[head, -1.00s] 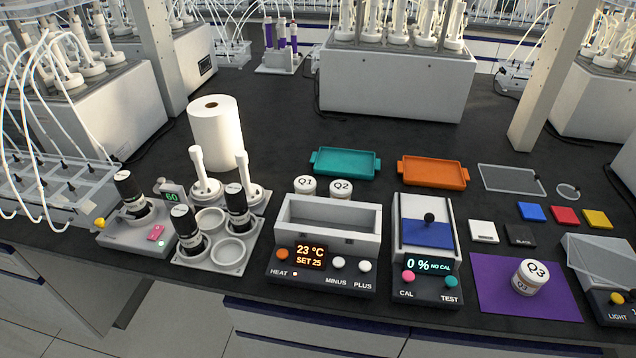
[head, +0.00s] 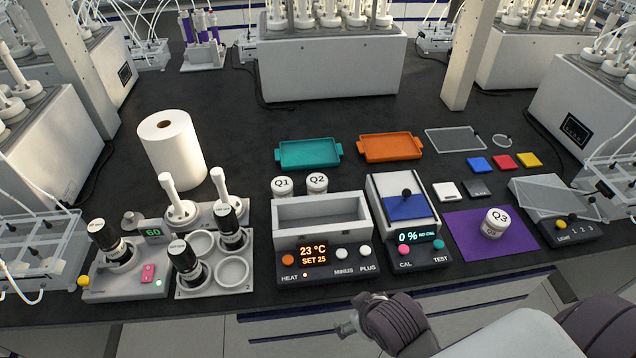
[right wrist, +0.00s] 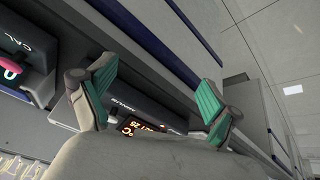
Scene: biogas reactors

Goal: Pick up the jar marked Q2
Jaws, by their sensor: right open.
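The jar marked Q2 (head: 317,184) is a small white-lidded jar behind the grey heater box (head: 318,225). Its lower part is hidden by the box's back wall. The jar marked Q1 (head: 282,187) stands just left of it, and the jar marked Q3 (head: 493,223) is on the purple mat (head: 462,236) at right. My right gripper (head: 347,327) is low in front of the bench edge, well apart from Q2. In the right wrist view its two green-padded fingers (right wrist: 152,98) are spread and empty, with the heater's display beyond. My left gripper is not in view.
A teal tray (head: 308,155) lies behind the jars and an orange tray (head: 391,148) to its right. A calibration device (head: 402,205) stands right of the heater. Left are a bottle rack (head: 214,275) and a paper roll (head: 172,150).

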